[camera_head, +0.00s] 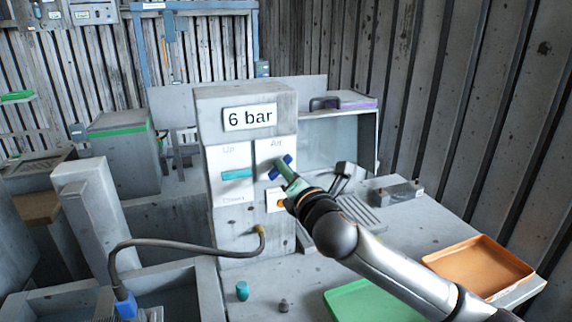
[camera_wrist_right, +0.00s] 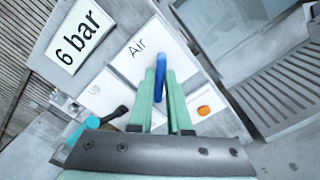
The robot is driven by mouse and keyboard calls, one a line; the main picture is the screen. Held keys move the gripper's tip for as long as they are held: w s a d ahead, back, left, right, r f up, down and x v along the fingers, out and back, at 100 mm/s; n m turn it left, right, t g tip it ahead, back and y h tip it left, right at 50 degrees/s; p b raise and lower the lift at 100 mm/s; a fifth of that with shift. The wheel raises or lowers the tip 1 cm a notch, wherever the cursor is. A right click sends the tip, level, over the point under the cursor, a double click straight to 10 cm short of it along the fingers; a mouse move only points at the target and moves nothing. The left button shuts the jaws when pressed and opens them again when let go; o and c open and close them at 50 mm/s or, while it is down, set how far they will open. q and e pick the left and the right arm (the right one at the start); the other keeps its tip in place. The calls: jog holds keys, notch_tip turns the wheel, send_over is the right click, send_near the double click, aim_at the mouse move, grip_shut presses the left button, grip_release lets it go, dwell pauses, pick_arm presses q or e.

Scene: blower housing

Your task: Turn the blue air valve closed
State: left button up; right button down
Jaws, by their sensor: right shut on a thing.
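The blue air valve (camera_head: 281,167) is on the white "Air" panel (camera_head: 264,151) of the grey post, below the "6 bar" sign. Its handle looks slanted in the head view. My right gripper (camera_head: 287,173) reaches it from the lower right and is shut on the handle. In the right wrist view the blue handle (camera_wrist_right: 160,76) stands between the two green fingers of the gripper (camera_wrist_right: 162,90). The fingers hide part of the handle and its pivot. My left gripper is not in view.
A teal lever (camera_head: 237,174) sits left of the valve, and an orange button (camera_head: 281,205) is below it. A grey hose (camera_head: 185,243) runs from the post to a blue connector. A green tray (camera_head: 365,302) and an orange tray (camera_head: 478,264) lie on the bench.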

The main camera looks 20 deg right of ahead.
jog(key=shift+f+m+p, duration=0.15)
jog(key=shift+m+p, duration=0.45)
jog(key=shift+m, duration=1.5)
jog(key=shift+f+m+p, duration=0.15)
jog(key=shift+m+p, duration=0.4)
jog(key=shift+m, duration=1.55)
jog(key=c, duration=0.9)
grip_release()
jog(key=shift+o, duration=0.2)
jog(key=shift+d, duration=0.1)
jog(key=s+b, duration=0.1)
jog(key=s, duration=1.1)
jog(key=shift+s+d+b, duration=0.2)
jog(key=shift+s+b, duration=0.05)
jog(key=shift+b, duration=0.05)
